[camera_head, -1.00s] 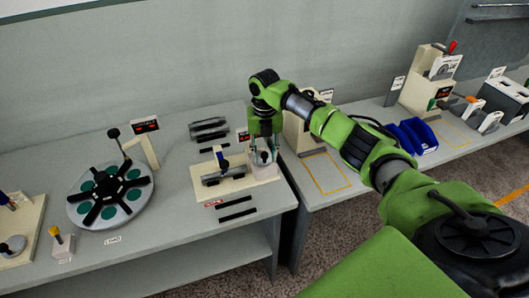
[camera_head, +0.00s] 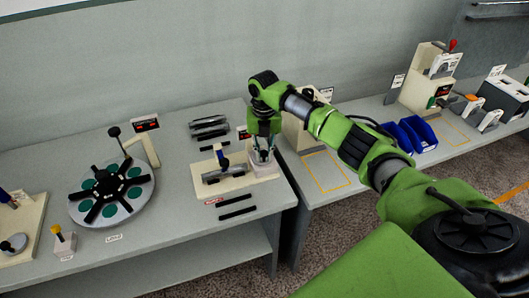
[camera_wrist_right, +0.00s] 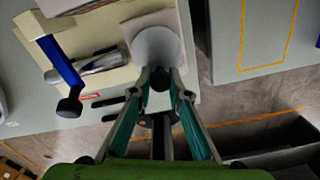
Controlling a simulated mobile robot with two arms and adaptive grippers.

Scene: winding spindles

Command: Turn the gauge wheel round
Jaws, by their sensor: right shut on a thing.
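The gauge wheel (camera_wrist_right: 158,45), a pale grey disc, sits at the right end of a cream fixture block (camera_head: 235,184). In the head view it is mostly hidden by my right gripper (camera_head: 262,156), which points down over it. In the right wrist view my right gripper (camera_wrist_right: 160,76) has its two fingers closed in on a small dark part at the wheel's near side, apparently its knob. The fixture also carries a grey cylinder (camera_head: 224,175) and a blue-handled lever (camera_head: 222,159). My left gripper is not in view.
A round plate with green discs (camera_head: 82,207) stands at the left of the table. Dark bars (camera_head: 237,213) lie in front of the fixture and grey rods (camera_head: 209,127) behind it. Blue bins (camera_head: 424,134) stand on the right table, beside a gap between the tables.

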